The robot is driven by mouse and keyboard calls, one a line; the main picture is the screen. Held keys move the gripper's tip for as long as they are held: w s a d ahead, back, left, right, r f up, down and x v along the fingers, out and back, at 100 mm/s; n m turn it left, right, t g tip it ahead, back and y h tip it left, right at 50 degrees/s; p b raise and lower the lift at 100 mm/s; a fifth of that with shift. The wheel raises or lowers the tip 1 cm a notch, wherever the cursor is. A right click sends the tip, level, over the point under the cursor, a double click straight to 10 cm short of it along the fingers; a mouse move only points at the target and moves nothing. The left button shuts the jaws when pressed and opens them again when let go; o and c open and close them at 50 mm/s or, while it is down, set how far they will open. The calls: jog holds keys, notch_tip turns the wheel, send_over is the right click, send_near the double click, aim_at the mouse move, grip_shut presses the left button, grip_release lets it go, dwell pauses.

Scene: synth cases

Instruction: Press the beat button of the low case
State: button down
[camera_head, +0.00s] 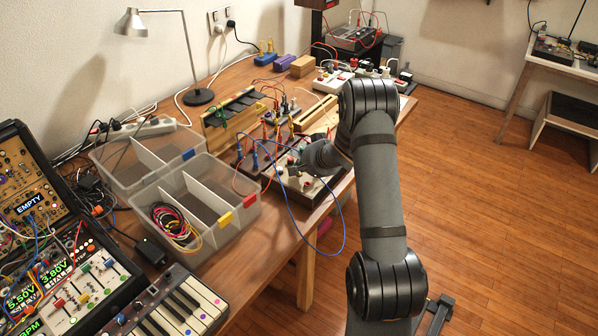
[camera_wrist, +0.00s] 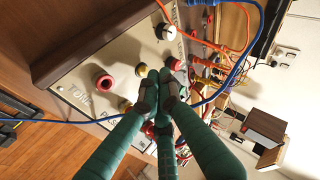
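The low case, a pale panel in a dark brown frame, lies at the table's right edge in the head view (camera_head: 318,190) and fills the middle of the wrist view (camera_wrist: 128,58). In the head view my gripper (camera_head: 303,166) is over the case. Contact with the panel cannot be told.
A blue cable (camera_wrist: 85,122) runs across the panel close to my fingers and loops off the table edge. Orange cables (camera_wrist: 215,45) plug in nearby.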

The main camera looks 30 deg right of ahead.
notch_tip(320, 180, up, 6)
jog(key=p, duration=0.6)
